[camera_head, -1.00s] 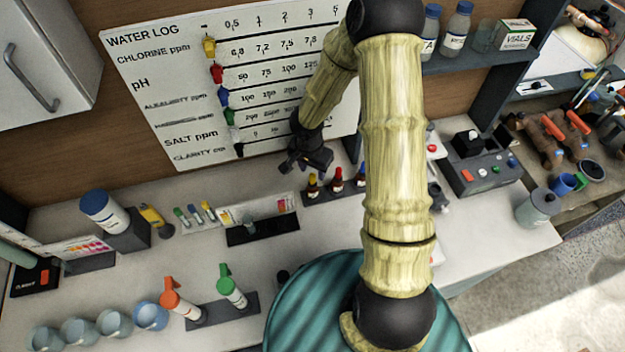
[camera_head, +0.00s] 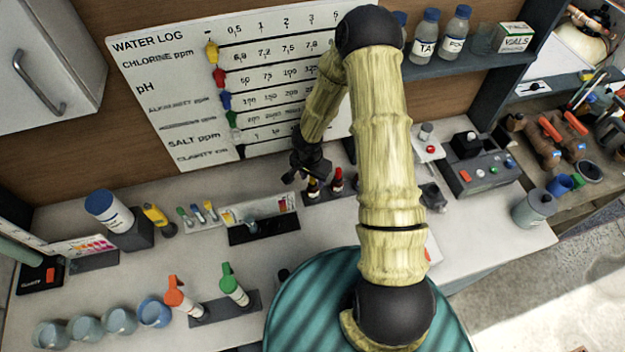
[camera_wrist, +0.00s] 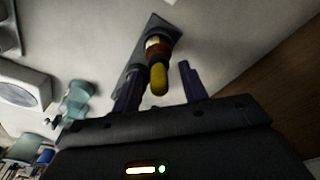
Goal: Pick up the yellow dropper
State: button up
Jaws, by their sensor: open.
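The yellow dropper, a small amber bottle with a pale label and yellow bulb, stands in a dark rack (camera_head: 325,196) on the counter. In the head view the dropper (camera_head: 313,190) is partly hidden behind my gripper (camera_head: 303,174). In the wrist view its yellow bulb (camera_wrist: 159,79) points toward the camera, between the two fingers of my gripper (camera_wrist: 160,90), nearer the left one in the picture. My gripper is open and empty, just above the bulb. I cannot tell whether a finger touches it.
A red-topped dropper (camera_head: 338,179) stands in the same rack, right of the yellow one. A black tray with a colour card (camera_head: 262,228) lies to the left. The whiteboard (camera_head: 180,110) rises behind.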

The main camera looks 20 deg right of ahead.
jog(key=shift+d, duration=0.1)
dwell(0.3)
jog(key=c, duration=0.7)
jog(key=shift+o, duration=0.2)
jog(key=shift+r, duration=0.15)
